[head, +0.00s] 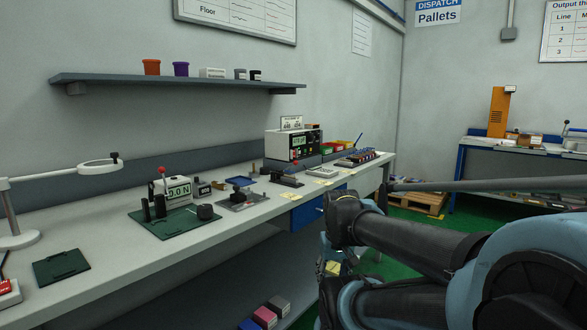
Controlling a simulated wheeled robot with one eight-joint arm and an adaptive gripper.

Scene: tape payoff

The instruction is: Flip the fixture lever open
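A fixture with a red-knobbed lever (294,165) stands on the workbench right of the middle, and its lever appears upright. A second red-knobbed lever (161,172) rises behind a device on a dark green base (178,222) farther left. I cannot tell from here which is the fixture meant, or whether either is open. My arm fills the lower right, in front of the bench and well apart from both levers. A small, partly hidden part of it, possibly my gripper (333,254), shows below the dark joint; its fingers cannot be made out.
The long workbench (105,278) also holds a blue-topped fixture (241,183), a lamp (98,166) at left, a meter (293,144) and parts bins. A shelf (190,83) hangs above. Boxes (265,317) lie below. Green floor and a pallet (418,204) lie beyond my arm.

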